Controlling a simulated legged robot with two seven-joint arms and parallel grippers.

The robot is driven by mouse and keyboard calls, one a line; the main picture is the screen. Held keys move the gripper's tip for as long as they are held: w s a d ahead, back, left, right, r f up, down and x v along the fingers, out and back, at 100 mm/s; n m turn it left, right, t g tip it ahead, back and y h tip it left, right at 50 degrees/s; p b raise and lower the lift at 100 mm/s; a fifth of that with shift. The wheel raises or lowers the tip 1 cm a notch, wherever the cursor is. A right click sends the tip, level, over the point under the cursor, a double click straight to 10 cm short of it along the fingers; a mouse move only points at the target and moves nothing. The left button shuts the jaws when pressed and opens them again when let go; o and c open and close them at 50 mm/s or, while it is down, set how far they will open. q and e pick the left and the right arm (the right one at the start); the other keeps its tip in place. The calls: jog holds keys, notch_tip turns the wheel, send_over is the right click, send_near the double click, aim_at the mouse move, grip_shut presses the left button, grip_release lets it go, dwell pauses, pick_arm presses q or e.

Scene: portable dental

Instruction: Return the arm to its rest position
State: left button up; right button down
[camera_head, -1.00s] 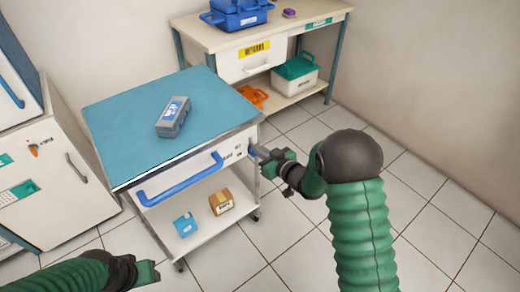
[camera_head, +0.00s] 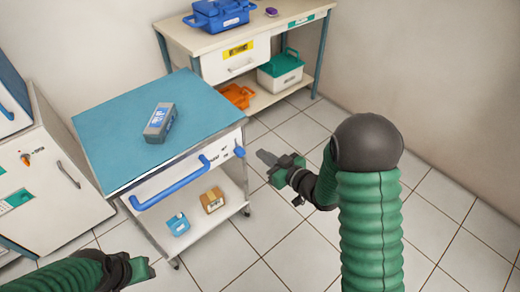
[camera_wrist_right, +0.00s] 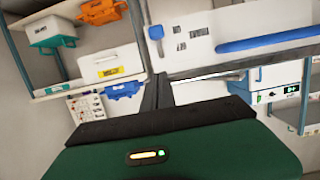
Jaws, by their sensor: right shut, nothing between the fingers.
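My right arm comes in from the lower right in the head view, with a green ribbed sleeve. Its gripper (camera_head: 266,158) is shut and empty, in the air to the right of the blue-topped cart (camera_head: 205,108). It is apart from the cart's blue drawer handle (camera_head: 172,186). In the right wrist view the fingers (camera_wrist_right: 158,92) point toward the cart front and the shelves. My left gripper (camera_head: 150,271) is at the lower left in the head view, in front of the cart; its fingertips are too small to read.
A grey case (camera_head: 160,122) lies on the cart top. A small blue box (camera_head: 178,224) and a cardboard box (camera_head: 212,199) stand on its lower shelf. A workbench (camera_head: 270,33) stands behind, with a white bin (camera_head: 280,78) below. Tiled floor (camera_head: 305,255) around my right arm is clear.

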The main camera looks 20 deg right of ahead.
jog(key=shift+a+r, duration=0.1)
jog(key=shift+a, duration=0.05)
jog(key=s+a+f+m+g+h, duration=0.1)
jog(key=s+f+m+g+h, duration=0.15)
jog(key=s+g, duration=0.55)
jog(key=s+a+f+m+g+h, duration=0.1)
jog(key=s+m+g+h, duration=0.15)
jog(key=s, duration=1.05)
notch_tip(320, 180, up, 22)
jog(key=s+n+g+p, duration=0.1)
jog(key=p, duration=2.2)
jog(key=shift+s+r, duration=0.2)
jog(key=shift+r, duration=0.05)
